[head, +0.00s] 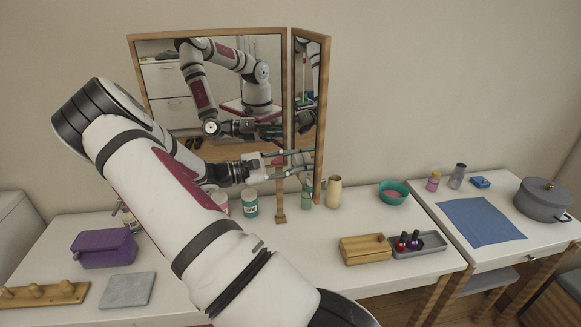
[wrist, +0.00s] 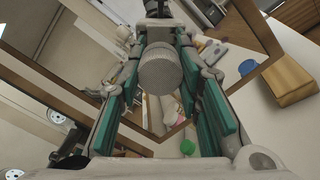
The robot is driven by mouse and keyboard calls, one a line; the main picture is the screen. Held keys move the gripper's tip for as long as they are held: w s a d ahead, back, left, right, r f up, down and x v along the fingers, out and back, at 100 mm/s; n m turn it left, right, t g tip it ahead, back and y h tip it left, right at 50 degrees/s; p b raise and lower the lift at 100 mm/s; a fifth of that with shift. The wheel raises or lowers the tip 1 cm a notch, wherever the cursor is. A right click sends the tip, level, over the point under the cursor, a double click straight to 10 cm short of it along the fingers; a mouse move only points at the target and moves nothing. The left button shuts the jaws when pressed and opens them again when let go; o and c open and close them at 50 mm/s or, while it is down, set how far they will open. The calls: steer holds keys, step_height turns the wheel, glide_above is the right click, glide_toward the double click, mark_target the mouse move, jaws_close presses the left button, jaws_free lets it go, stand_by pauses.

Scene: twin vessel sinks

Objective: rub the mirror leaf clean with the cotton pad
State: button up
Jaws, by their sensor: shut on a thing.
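The mirror leaf (head: 308,72) is the narrow, wood-framed panel at the right of the mirror, angled to the wide panel (head: 160,75). My gripper (head: 298,162) is stretched out level at the leaf's lower part, coming from the left. In the wrist view, the cotton pad (wrist: 160,70), a pale grey, textured round piece, sits between the green finger pads, and my gripper (wrist: 160,85) is shut on it. The pad is close to the leaf; I cannot tell whether they touch.
Below my gripper stand a teal-labelled jar (head: 250,204), a green bottle (head: 306,196) and a beige vase (head: 334,191). A teal bowl (head: 393,192), a wooden box (head: 365,250) and a grey tray (head: 432,243) are to the right. The front middle counter is hidden by my arm.

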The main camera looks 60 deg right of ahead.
steer(key=shift+b+v, duration=0.55)
steer(key=shift+v, duration=2.45)
steer(key=shift+b+v, duration=0.35)
steer(key=shift+v, duration=1.15)
